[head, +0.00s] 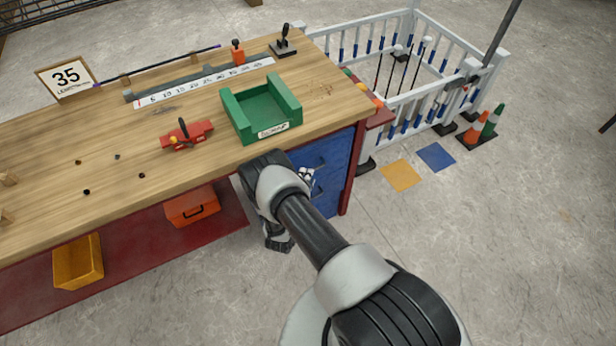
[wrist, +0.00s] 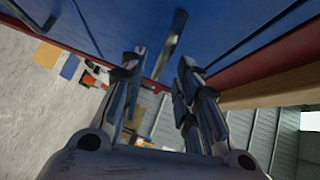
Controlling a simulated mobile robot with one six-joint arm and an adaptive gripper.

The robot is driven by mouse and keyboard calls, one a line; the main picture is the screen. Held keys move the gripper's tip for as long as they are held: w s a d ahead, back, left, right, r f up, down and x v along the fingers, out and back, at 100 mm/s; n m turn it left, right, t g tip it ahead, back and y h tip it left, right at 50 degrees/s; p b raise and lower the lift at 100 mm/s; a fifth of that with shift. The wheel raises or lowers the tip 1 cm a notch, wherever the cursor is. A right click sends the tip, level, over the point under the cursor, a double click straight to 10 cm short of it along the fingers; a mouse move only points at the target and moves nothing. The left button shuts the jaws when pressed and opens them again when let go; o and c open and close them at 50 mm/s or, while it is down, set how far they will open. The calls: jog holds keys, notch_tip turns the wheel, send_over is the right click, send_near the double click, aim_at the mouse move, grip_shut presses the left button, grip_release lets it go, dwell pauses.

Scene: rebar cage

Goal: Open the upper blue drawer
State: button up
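The blue drawer unit (head: 338,160) sits under the right end of the workbench. The upper drawer's front (wrist: 225,22) fills the top of the wrist view, between two dark seams, and looks shut. Its metal bar handle (wrist: 173,40) stands out from the front. My gripper (wrist: 160,66) is open, its two fingers to either side of the handle's line, with nothing held between them. I cannot tell whether a finger touches the handle. In the head view my arm hides part of the drawer unit, and only a little of the gripper shows.
The wooden worktop (head: 60,150) overhangs the drawers and carries a green tray (head: 237,115) and a red tool (head: 190,137). An orange toolbox (head: 193,206) and yellow bin (head: 78,262) stand on the lower shelf. A white fence (head: 345,60) is behind.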

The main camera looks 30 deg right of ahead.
jog(key=shift+b+x, duration=0.3)
jog(key=shift+x, duration=1.15)
jog(key=shift+c, duration=0.2)
grip_shut()
